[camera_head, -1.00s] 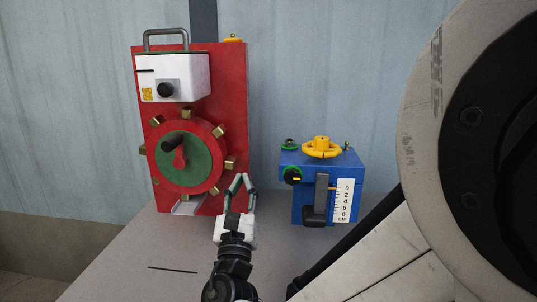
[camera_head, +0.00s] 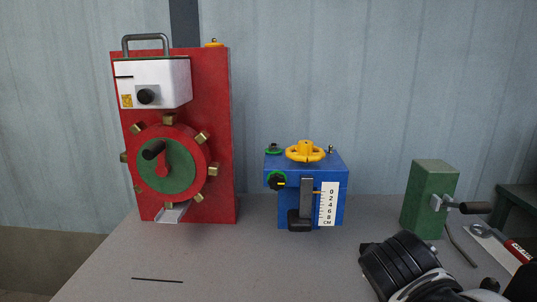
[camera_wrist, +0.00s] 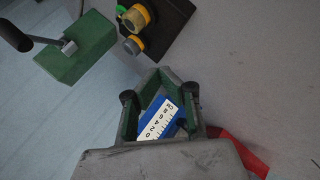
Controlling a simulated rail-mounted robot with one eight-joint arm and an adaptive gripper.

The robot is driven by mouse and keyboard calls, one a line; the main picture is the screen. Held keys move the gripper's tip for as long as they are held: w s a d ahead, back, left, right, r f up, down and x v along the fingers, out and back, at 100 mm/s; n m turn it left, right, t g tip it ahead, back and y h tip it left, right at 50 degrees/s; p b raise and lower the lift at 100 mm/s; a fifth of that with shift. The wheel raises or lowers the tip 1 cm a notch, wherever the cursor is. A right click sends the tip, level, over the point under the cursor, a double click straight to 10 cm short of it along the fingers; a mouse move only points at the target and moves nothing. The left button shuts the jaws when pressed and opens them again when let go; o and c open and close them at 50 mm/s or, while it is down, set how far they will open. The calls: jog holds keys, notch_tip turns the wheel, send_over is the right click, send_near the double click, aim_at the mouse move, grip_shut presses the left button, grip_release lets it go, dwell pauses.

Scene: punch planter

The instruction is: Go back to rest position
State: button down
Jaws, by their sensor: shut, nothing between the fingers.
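My gripper (camera_wrist: 160,74) shows in the wrist view with its two green-padded fingers meeting at the tips; nothing is held. It is outside the head view, where only dark and white parts of my arm show at the lower right. Through the gap behind the fingertips I see part of the blue box (camera_wrist: 166,117) with its scale, in the background. In the head view the blue box (camera_head: 312,190) stands on the table, with a yellow handwheel (camera_head: 305,151) on top and a white scale in front.
A tall red panel (camera_head: 216,140) with a white box and a green-and-red wheel stands left on the table (camera_head: 210,265). A green block (camera_head: 428,195) with a crank stands right. A thin dark slot or rod (camera_head: 157,280) lies front left. The front middle of the table is clear.

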jog(key=s+a+f+m+g+y, duration=0.2)
jog(key=s+a+m+y, duration=0.15)
jog(key=s+m, duration=0.45)
notch_tip(320, 180, up, 13)
jog(key=p, duration=1.2)
jog(key=shift+d+f+t+p, duration=0.2)
jog(key=shift+d+t+p, duration=0.1)
jog(key=shift+d+p, duration=0.05)
jog(key=shift+s+y, duration=0.1)
jog(key=shift+y, duration=0.15)
